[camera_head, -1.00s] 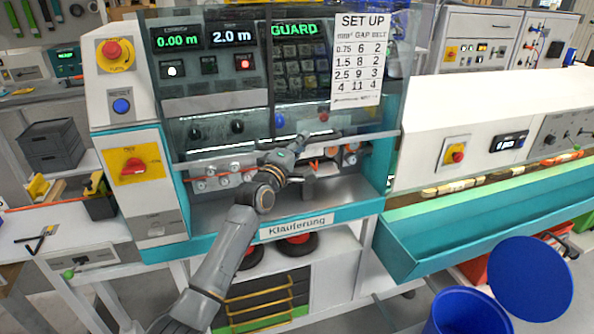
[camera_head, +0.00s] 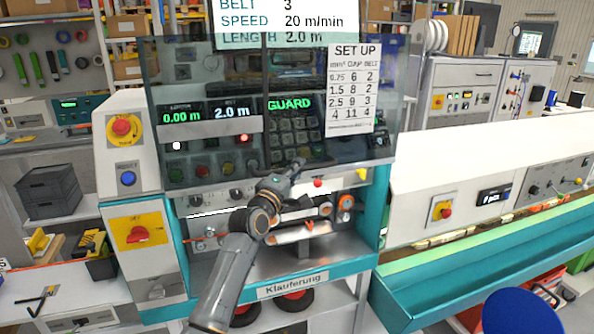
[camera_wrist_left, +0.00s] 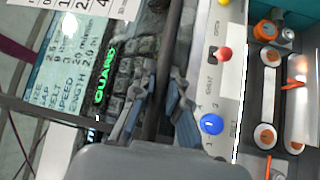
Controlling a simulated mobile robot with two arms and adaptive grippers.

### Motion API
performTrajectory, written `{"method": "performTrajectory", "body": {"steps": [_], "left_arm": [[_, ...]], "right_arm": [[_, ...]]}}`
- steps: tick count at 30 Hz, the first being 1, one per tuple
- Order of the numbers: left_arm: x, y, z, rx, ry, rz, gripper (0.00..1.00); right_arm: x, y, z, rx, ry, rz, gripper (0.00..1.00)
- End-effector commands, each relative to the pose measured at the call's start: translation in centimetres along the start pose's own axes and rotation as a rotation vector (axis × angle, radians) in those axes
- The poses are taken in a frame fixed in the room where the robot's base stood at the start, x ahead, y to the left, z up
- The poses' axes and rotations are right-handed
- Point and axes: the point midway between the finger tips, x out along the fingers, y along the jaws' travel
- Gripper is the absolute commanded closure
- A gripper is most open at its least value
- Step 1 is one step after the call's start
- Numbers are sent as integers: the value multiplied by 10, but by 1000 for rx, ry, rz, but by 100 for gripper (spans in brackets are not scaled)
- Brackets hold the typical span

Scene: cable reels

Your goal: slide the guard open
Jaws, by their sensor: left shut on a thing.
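The guard (camera_head: 215,155) is a tinted clear panel across the front of the cable machine, over the displays and keypad. Its lower edge stands above the row of knobs, and the rollers (camera_head: 300,234) below it are uncovered. My left gripper (camera_head: 296,168) reaches up from below to the middle of that lower edge. In the left wrist view, the fingers (camera_wrist_left: 160,88) are shut on a dark bar (camera_wrist_left: 166,45) of the guard. The display behind the panel reads GUARD (camera_head: 289,104). My right gripper is not in view.
A set-up card (camera_head: 352,88) hangs at the panel's upper right. A yellow and red emergency stop (camera_head: 124,129) is on the left column. A teal trough (camera_head: 480,262) runs right, with a blue round object (camera_head: 520,315) in front.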

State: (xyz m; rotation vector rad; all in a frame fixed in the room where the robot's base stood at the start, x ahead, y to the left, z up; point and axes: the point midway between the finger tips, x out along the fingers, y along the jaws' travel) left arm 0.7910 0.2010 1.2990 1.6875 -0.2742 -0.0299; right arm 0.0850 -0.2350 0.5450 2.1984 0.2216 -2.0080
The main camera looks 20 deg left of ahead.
Motion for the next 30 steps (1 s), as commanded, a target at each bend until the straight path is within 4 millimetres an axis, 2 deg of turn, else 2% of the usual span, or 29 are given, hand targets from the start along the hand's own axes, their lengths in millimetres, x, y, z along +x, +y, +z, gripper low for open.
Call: {"method": "performTrajectory", "body": {"steps": [1,2,4,5,17,23,30], "left_arm": [[0,1,-1,0,2,2,100],[0,1,-1,0,2,2,80],[0,0,-1,0,1,1,66],[0,0,-1,0,1,1,63],[-6,-2,0,-1,-1,-1,63],[-36,-1,0,0,1,0,63],[-85,-2,0,-1,1,-1,63]], "right_arm": [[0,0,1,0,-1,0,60],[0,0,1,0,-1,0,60],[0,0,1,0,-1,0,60],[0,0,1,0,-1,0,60],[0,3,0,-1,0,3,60],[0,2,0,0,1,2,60],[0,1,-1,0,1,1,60]]}}
